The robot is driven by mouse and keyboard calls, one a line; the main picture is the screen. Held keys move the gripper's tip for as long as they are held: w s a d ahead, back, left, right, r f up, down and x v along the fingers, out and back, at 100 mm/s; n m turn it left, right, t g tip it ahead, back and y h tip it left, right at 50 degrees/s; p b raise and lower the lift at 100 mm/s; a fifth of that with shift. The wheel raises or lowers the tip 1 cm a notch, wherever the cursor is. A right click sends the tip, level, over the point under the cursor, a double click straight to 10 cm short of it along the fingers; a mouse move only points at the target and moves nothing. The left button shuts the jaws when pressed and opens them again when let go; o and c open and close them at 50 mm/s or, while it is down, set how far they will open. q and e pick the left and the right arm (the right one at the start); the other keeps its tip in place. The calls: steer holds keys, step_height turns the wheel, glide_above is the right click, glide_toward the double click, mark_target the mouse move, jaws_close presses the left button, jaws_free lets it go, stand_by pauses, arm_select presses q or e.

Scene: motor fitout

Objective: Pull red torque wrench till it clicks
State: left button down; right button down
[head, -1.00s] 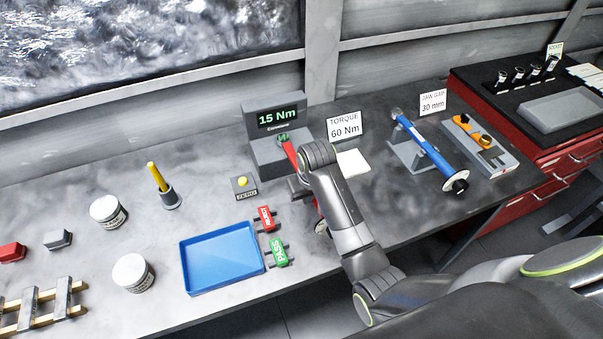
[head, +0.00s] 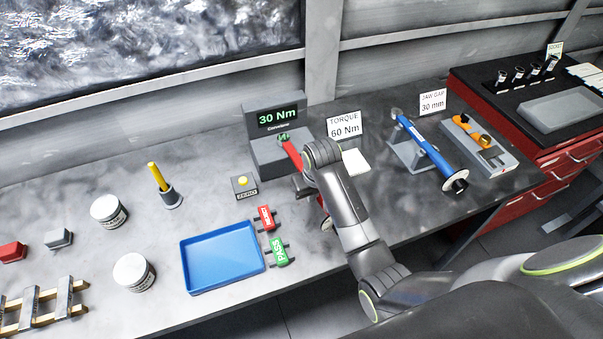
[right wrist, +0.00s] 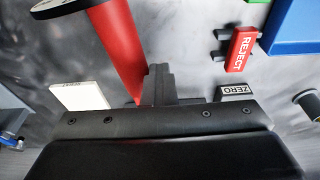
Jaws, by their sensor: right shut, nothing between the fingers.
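The red torque wrench (head: 292,153) is set on the grey tester (head: 264,150), with its handle running toward the bench's front edge. My right forearm hides its middle. The tester display (head: 278,116) reads 30 Nm. My right gripper (head: 303,189) is low beside the handle, on its left in the head view. In the right wrist view the shut fingers (right wrist: 160,84) lie against or very close to the side of the red handle (right wrist: 118,45); nothing is between them. A card (head: 344,126) reads TORQUE 60 Nm. My left gripper is out of view.
A yellow ZERO button (head: 243,185), red REJECT (head: 265,218) and green PASS (head: 278,252) tags and a blue tray (head: 222,258) lie left of my gripper. A blue wrench (head: 427,148) rests on a stand to the right. A white pad (head: 355,161) lies behind my arm.

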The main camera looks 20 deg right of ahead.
steer(key=shift+w+d, duration=0.2)
steer(key=shift+d, duration=1.1)
stand_by(0.5)
steer(key=shift+a, duration=0.15)
steer(key=a, duration=0.6)
steer(key=shift+s, duration=0.3)
stand_by(0.6)
steer(key=shift+a, duration=0.1)
step_height(320, 180, up, 9)
stand_by(0.8)
steer(key=shift+f, duration=0.15)
stand_by(0.3)
